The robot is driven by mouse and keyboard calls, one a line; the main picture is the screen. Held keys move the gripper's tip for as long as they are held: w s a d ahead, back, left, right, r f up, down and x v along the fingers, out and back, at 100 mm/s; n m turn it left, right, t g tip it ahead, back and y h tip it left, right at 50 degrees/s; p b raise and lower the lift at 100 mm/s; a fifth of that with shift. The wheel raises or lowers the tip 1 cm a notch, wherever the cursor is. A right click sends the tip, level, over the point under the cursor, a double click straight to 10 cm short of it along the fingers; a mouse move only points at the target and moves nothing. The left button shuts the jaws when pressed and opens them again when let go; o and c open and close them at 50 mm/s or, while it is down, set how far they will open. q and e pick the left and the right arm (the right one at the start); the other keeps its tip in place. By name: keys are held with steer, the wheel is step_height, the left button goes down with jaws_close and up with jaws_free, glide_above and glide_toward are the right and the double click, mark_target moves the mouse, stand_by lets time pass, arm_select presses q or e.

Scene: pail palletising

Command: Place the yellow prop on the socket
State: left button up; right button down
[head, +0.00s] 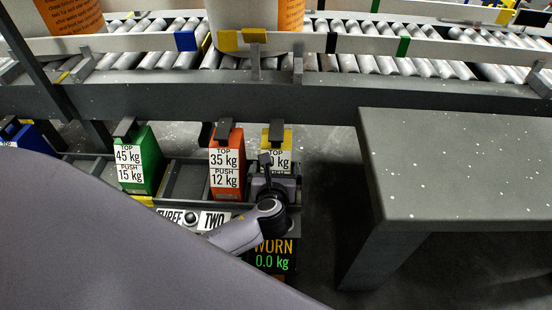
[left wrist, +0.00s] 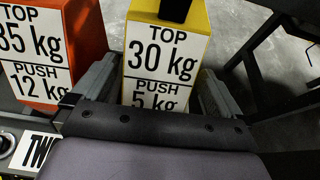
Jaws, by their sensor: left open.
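The yellow prop (head: 288,138), labelled TOP 30 kg, PUSH 5 kg, stands in the rack (head: 183,186) below the conveyor, right of the orange prop (head: 227,150). It fills the middle of the left wrist view (left wrist: 164,60), where its lower end is hidden. My left gripper (head: 272,178) is at its near side in the head view and hides its lower part. In the left wrist view my left gripper (left wrist: 158,72) is open, with one finger on each side of the yellow prop. Contact cannot be told. I cannot tell which part is the socket. My right gripper is out of view.
A green prop (head: 145,162) and a blue one (head: 28,136) stand farther left. The roller conveyor (head: 370,62) carries large white pails (head: 262,18). A grey table (head: 460,160) stands close on the right. A display (head: 272,256) reads WORN 0.0 kg.

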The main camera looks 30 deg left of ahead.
arm_select(q)
steer(key=s+d+f+n+g+h, duration=0.1)
steer(key=s+n+h, duration=0.3)
steer(key=s+n, duration=0.5)
steer(key=s+d+f+n+h+p, duration=0.1)
steer(key=s+d+n+h, duration=0.3)
steer(key=s+n, duration=0.6)
steer(key=f+n, duration=0.1)
steer(key=n, duration=0.8)
steer(key=shift+n+g, duration=0.3)
steer(key=shift+g, duration=0.1)
steer(key=shift+s+d, duration=0.1)
step_height(320, 180, up, 11)
steer(key=a+p, duration=0.1)
steer(key=p, duration=1.3)
steer(key=shift+s+a+r, duration=0.15)
steer(key=shift+s+a, duration=0.1)
steer(key=shift+s, duration=0.1)
